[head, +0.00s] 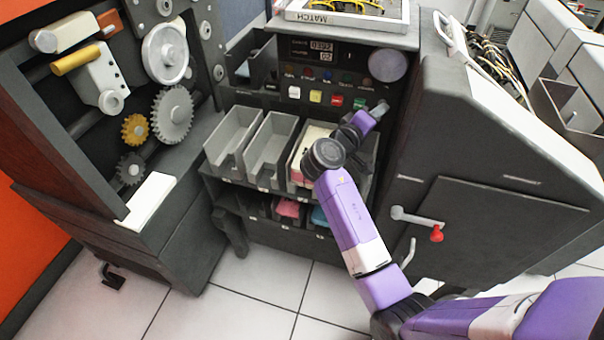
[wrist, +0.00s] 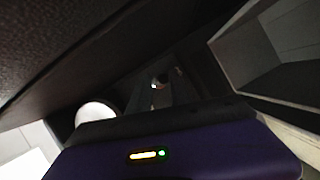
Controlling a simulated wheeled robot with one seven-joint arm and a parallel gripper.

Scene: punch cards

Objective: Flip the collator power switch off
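The collator (head: 225,95) stands in the middle of the head view, with a dark control panel (head: 345,75) above grey card bins. The panel has a small lit display, a row of small coloured lights, several square buttons and a pale round disc (head: 388,65). I cannot make out which part is the power switch. My gripper (head: 380,108) is at the panel's lower right, just right of the green button, with its tip small and partly hidden.
Grey bins (head: 232,140) stick out below the panel. A dark sloped cabinet (head: 480,160) stands close at right, with a red-tipped lever (head: 436,233) on its side. A gear machine (head: 165,110) stands at left. Tiled floor (head: 250,285) is open in front.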

